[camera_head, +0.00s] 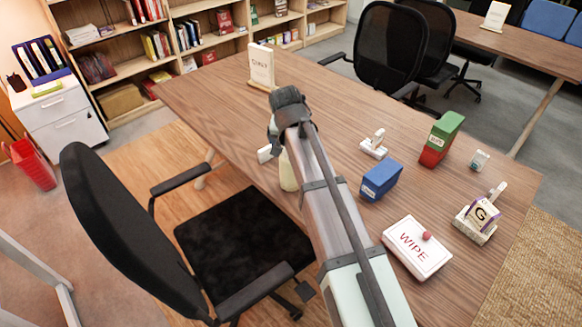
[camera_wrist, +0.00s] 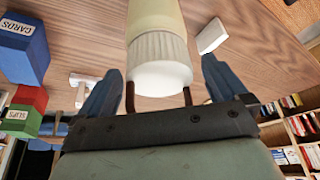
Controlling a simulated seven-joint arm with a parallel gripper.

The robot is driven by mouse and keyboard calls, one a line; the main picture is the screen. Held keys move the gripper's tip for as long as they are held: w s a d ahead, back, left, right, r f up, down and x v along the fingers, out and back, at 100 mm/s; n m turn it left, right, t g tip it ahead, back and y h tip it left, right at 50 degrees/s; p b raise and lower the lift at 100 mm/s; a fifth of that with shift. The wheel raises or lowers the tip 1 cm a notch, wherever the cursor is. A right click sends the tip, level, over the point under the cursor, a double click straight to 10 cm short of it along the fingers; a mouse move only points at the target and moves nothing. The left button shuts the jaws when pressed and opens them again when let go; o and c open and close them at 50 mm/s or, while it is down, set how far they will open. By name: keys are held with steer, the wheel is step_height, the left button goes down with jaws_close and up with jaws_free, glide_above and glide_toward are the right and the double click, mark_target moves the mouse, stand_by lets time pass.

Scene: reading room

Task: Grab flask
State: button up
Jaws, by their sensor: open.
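The flask (camera_head: 289,171) has a cream body and stands on the wooden table, partly hidden behind my arm in the head view. In the wrist view, its body (camera_wrist: 155,14) and white ribbed cap (camera_wrist: 160,62) show large, and the picture is upside down. My gripper (camera_wrist: 162,78) is open, with one blue-grey finger on each side of the cap and visible gaps between. I cannot tell whether anything touches the cap. The flask's far end is cut off in the wrist view, and my fingers are hidden in the head view.
A small white block (camera_head: 265,153) lies close to the flask. A blue cards box (camera_head: 381,180), a green and red slips box (camera_head: 441,139), a white stand (camera_head: 374,144) and a WIPE box (camera_head: 416,248) stand to the right. A black chair (camera_head: 165,230) is at the table's near edge.

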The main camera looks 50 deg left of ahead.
steer(key=shift+c, duration=0.4)
steer(key=c, duration=1.7)
